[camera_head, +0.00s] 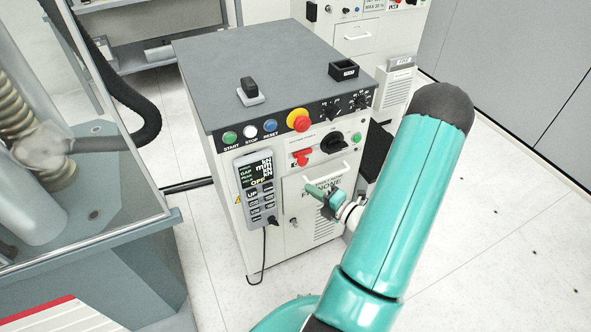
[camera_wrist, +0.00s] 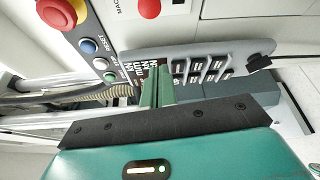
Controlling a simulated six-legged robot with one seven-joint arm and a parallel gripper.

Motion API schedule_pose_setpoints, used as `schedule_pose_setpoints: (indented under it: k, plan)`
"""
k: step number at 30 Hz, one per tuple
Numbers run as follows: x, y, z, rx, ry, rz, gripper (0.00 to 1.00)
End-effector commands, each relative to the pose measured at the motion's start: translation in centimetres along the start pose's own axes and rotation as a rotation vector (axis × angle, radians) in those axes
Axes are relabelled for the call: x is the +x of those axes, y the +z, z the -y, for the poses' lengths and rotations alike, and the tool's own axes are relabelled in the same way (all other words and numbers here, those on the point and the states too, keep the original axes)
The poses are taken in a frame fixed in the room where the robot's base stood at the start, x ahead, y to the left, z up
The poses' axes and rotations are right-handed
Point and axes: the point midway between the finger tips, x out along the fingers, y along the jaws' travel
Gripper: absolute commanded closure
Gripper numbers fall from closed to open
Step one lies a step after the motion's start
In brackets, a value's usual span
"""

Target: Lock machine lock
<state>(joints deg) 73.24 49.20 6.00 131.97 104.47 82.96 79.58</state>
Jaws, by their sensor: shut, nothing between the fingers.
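The machine lock appears to be the red handle (camera_head: 301,157) on the white front panel of the grey-topped cabinet, below the red and yellow emergency button. In the wrist view a red part (camera_wrist: 149,8), likely the same handle, shows at the top edge beside the cut-off letters "MAC". My gripper (camera_head: 312,188) is in front of the cabinet, below and a little right of the red handle. In the wrist view my gripper (camera_wrist: 156,72) has its green fingers together and empty, apart from the red part. They cover part of the pendant's screen.
The hand pendant (camera_head: 257,187) hangs on the cabinet's left front with a cable below. The emergency button (camera_head: 298,120), push buttons (camera_head: 250,131) and black rotary switch (camera_head: 332,142) are close by. A glass-sided machine (camera_head: 90,230) stands left.

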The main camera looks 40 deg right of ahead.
Motion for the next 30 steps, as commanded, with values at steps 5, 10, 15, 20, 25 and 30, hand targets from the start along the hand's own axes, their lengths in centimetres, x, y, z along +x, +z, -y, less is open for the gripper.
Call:
schedule_pose_setpoints:
  k: [5, 10, 15, 20, 25, 30]
  plan:
    - [-0.1, 0.1, 0.0, -0.001, -0.001, 0.002, 1.0]
    - [0.7, 0.0, 0.0, -0.003, 0.0, 0.0, 1.0]
    - [3.3, -0.1, -0.1, -0.003, 0.001, -0.005, 1.0]
    - [6.6, -0.2, 0.0, -0.004, 0.001, -0.007, 1.0]
    - [10.0, -0.2, -0.1, -0.004, 0.001, -0.007, 1.0]
    - [9.3, 2.3, -0.1, -0.006, -0.001, 0.0, 1.0]
